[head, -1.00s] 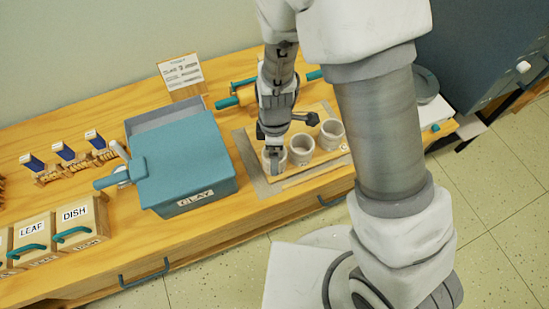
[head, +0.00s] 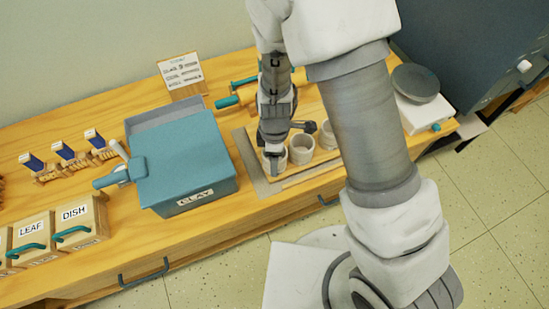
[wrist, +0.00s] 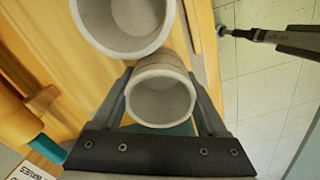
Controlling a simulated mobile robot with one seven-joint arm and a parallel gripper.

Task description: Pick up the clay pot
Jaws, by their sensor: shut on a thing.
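Small pale grey clay pots stand in a row on a wooden board at the front of the counter. The leftmost pot (head: 272,165) is between the jaws of my gripper (head: 274,155), which points down. In the wrist view my gripper (wrist: 162,88) is shut on this pot (wrist: 160,105), one finger on each side, its open mouth facing the camera. I cannot tell whether it still touches the board. A neighbouring pot (head: 301,149) stands just to its right, close beside it in the wrist view (wrist: 125,35). Another pot (head: 327,134) is partly hidden by my arm.
A blue box labelled CLAY (head: 185,165) stands left of my gripper. A teal-handled rolling pin (head: 228,101) and a sign (head: 181,72) are behind. LEAF and DISH boxes (head: 75,220) are far left. A grey turntable (head: 415,82) is at right. The counter's front edge is close.

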